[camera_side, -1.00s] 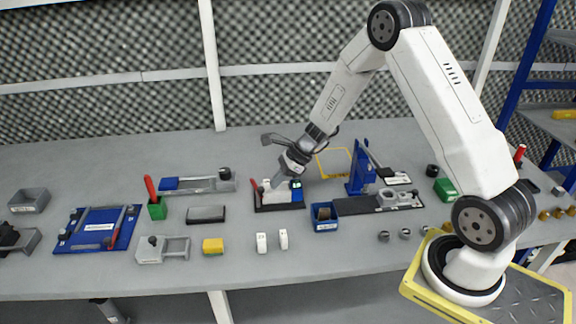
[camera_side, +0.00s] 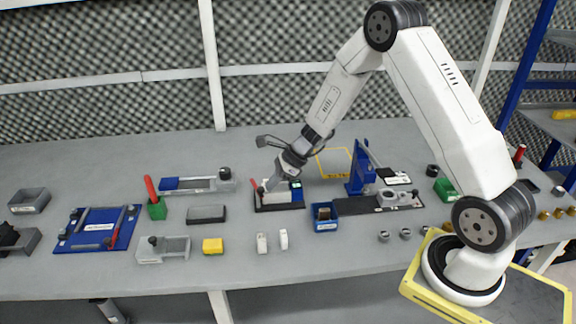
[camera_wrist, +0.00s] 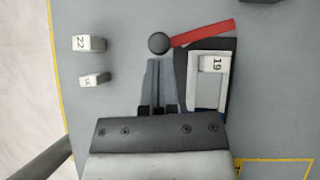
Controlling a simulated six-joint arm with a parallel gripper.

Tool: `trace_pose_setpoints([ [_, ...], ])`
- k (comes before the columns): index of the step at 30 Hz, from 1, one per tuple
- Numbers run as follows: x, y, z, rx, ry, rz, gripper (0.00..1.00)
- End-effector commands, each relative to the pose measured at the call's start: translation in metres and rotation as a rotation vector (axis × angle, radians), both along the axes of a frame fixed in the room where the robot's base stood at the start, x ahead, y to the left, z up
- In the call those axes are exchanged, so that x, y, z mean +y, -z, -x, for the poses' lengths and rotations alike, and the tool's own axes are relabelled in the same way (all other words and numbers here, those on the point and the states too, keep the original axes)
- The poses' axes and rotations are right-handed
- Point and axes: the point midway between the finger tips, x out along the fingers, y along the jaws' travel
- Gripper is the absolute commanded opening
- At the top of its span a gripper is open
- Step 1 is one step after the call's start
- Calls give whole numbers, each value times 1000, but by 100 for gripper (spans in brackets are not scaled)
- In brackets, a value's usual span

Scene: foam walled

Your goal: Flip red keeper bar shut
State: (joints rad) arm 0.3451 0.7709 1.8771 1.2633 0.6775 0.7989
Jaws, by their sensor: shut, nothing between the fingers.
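The red keeper bar (camera_wrist: 203,33) runs up and to the right from a black round knob (camera_wrist: 159,43) in the wrist view. It lies along the far edge of a dark fixture base (camera_wrist: 232,52), beside the block marked 19 (camera_wrist: 213,64) and not across it. In the side view the bar (camera_side: 255,186) rises at a tilt at the left end of the fixture (camera_side: 280,206). My gripper (camera_wrist: 161,62) is shut and empty, its fingertips just short of the knob. In the side view my gripper (camera_side: 268,187) is low over the fixture's left part; contact cannot be told.
Two white numbered blocks (camera_side: 262,242) (camera_side: 284,239) stand in front of the fixture. A blue bin (camera_side: 325,224) is close on its right, a grey block (camera_side: 206,214) on its left. A green holder with a red-handled tool (camera_side: 157,210) stands further left.

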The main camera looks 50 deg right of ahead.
Motion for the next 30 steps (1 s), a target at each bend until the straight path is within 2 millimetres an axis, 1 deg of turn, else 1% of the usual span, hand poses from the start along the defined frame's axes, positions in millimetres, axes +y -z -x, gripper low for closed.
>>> trace_pose_setpoints([
  [30, 6, 0, 1, 0, 122, 0, 0],
])
